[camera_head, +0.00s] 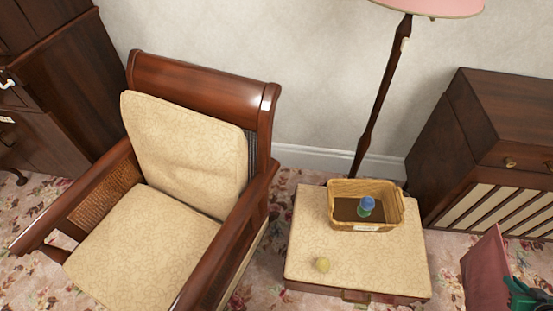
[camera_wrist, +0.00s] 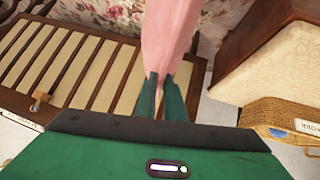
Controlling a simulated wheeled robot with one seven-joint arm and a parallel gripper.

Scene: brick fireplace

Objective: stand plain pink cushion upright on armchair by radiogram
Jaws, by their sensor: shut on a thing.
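My gripper (camera_head: 522,291) is at the lower right edge of the head view, shut on the plain pink cushion (camera_head: 486,270). In the wrist view the green fingers (camera_wrist: 162,92) pinch one edge of the cushion (camera_wrist: 172,36), which extends away from them. Much of the cushion is cut off in both views. The armchair (camera_head: 266,110), with a dark wooden frame and cream seat and back pads, stands at the left of the head view, well away from my gripper. Its seat is empty. A dark cabinet with a slatted front, apparently the radiogram (camera_head: 497,130), stands at the right.
A cream-topped stool (camera_head: 300,245) stands between armchair and cabinet. It bears a wicker basket (camera_head: 342,226) with a blue-green item inside, and a small yellowish ball (camera_head: 322,264). A floor lamp (camera_head: 377,85) stands behind. Another dark cabinet (camera_head: 60,80) is at the far left.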

